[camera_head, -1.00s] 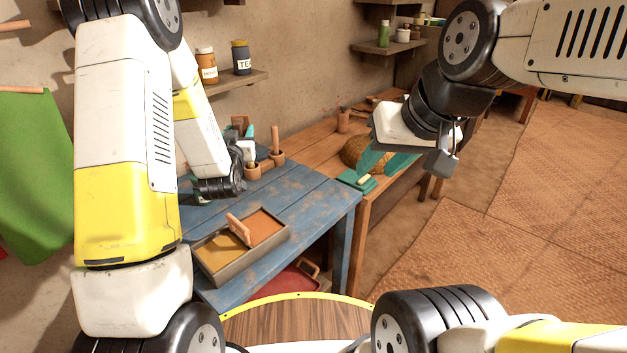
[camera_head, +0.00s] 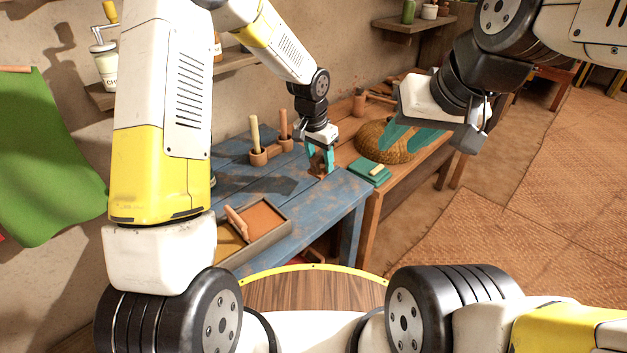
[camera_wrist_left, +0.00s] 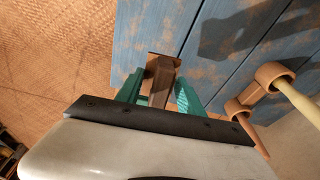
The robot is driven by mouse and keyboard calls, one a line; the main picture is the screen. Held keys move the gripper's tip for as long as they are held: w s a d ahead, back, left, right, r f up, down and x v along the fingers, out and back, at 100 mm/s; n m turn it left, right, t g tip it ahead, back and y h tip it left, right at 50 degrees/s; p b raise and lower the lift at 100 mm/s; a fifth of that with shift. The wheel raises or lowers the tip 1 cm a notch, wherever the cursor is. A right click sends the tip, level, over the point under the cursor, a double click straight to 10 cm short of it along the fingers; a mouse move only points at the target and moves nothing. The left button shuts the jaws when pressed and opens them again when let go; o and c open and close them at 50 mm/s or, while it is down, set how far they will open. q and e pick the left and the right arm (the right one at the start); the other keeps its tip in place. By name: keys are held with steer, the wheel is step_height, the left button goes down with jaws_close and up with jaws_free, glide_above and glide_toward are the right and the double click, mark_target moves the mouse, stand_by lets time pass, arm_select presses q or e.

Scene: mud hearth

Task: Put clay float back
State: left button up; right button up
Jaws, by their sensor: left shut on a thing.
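My left gripper (camera_head: 320,162) is shut on a brown float-like tool (camera_head: 317,171), which I take to be the clay float. It is low over the right end of the blue table (camera_head: 343,193); I cannot tell whether the tool touches the top. In the left wrist view the teal fingers of the left gripper (camera_wrist_left: 160,92) are on both sides of the brown tool (camera_wrist_left: 162,66), near the table's edge. My right gripper (camera_head: 414,138) has its teal fingers apart, seemingly empty, in front of a woven basket (camera_head: 372,143).
A divided tray (camera_head: 270,241) with ochre and orange fill and an orange-handled piece (camera_head: 237,222) stands at the table's front. Two cups with sticks (camera_head: 258,157) stand behind. A green block (camera_head: 369,173) lies on the wooden bench to the right.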

mark_target(314, 161)
arm_select(q)
steer(key=shift+m+g+y, duration=0.4)
steer(key=shift+g+y, duration=0.3)
steer(key=shift+g, duration=0.1)
steer(key=s, duration=0.1)
steer(key=s+a+r, duration=0.1)
steer(key=s+r, duration=0.1)
steer(key=shift+s+a, duration=0.1)
steer(key=shift+a, duration=0.3)
steer(key=shift+s+a+f, duration=0.1)
steer(key=shift+s+f, duration=0.1)
steer(key=shift+f, duration=0.1)
step_height(314, 161, down, 9)
steer(key=shift+f, duration=0.15)
steer(key=o, duration=1.2)
